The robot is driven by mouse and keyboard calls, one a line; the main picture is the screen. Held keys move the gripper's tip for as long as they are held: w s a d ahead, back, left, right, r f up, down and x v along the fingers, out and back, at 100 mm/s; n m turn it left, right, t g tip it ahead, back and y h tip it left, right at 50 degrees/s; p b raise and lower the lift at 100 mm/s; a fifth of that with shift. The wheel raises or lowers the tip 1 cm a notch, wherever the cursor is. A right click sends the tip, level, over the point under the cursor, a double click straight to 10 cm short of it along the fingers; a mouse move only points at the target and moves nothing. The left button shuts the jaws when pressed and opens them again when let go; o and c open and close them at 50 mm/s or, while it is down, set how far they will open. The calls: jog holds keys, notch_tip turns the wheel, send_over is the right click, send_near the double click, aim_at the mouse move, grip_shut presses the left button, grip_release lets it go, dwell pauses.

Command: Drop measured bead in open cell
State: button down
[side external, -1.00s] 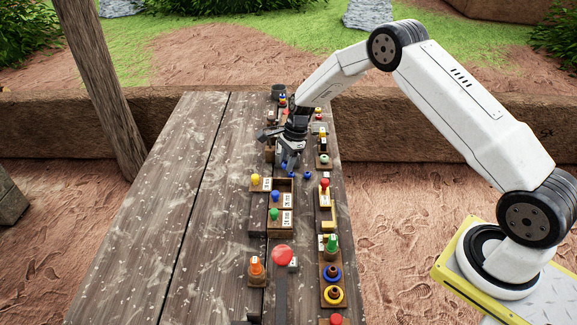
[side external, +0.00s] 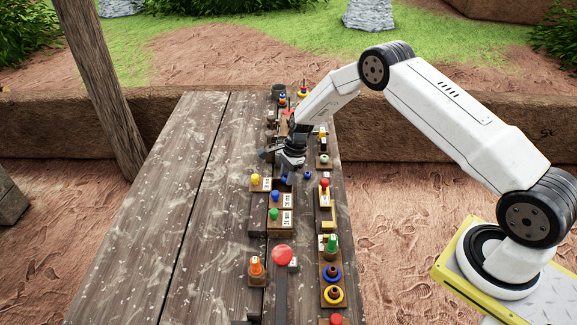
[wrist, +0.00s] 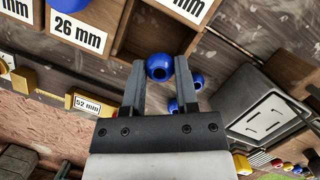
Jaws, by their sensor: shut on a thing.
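My gripper (wrist: 159,75) is shut on a blue bead (wrist: 159,67), which shows between its fingertips with its dark hole facing the wrist camera. The open cell (wrist: 124,40) of the wooden box lies just beyond the fingertips in the wrist view. In the side view my gripper (side external: 287,172) is low over the far end of the box (side external: 281,235), with the held bead (side external: 284,179) below it. The arm and gripper partly hide that cell there. Whether the bead is over the opening or short of it, I cannot tell.
Loose blue beads (wrist: 197,80) lie beside my gripper. The table's left side is clear.

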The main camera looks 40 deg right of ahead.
jog(key=shift+f, duration=0.2)
jog(key=shift+c, duration=1.4)
grip_release()
jog(key=v, duration=0.7)
jog(key=shift+r, duration=0.4)
